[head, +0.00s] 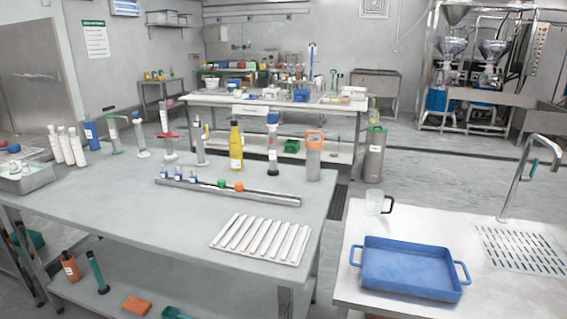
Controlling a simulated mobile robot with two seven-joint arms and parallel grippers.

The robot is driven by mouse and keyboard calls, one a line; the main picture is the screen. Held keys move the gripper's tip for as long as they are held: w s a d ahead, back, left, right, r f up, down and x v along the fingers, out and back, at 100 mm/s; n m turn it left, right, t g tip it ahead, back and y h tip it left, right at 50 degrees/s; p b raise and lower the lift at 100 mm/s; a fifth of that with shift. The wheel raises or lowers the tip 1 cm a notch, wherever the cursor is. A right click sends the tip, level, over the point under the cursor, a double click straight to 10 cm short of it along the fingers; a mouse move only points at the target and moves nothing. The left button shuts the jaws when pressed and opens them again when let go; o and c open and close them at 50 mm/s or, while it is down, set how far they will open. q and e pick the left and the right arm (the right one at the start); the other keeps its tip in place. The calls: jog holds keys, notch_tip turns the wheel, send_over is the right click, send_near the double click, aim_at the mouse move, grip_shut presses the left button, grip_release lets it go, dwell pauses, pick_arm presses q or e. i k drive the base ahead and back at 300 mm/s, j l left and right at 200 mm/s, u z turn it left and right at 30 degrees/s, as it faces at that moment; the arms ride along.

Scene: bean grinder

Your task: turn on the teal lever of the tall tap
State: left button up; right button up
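The tall tap (512,183) is a grey metal gooseneck. It rises from the counter at the right, beside a slotted drain plate, and its curved spout bends over to the right. A small teal piece (532,171) shows near the end of the curved spout. I cannot tell from this view whether that piece is the lever or how it is set. Neither of my grippers is in the head view.
A blue tray (408,269) and a clear jug (376,203) with a dark handle stand on the right counter, left of the slotted drain plate (524,250). A grey table (120,217) with bottles and a white ribbed rack (262,238) fills the left. Floor shows between them.

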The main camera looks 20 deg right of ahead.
aim_at(532, 172)
jog(key=k+l+z, duration=0.1)
jog(key=l, duration=0.65)
jog(key=k+l+z, duration=0.15)
jog(key=l, duration=0.65)
jog(key=k+l+z, duration=0.1)
jog(key=l, duration=0.65)
jog(key=l+z, duration=0.1)
jog(key=l, duration=0.65)
jog(key=i+l, duration=0.1)
jog(key=l, duration=0.65)
jog(key=l+z, duration=0.15)
jog(key=l, duration=0.55)
jog(key=i, duration=0.05)
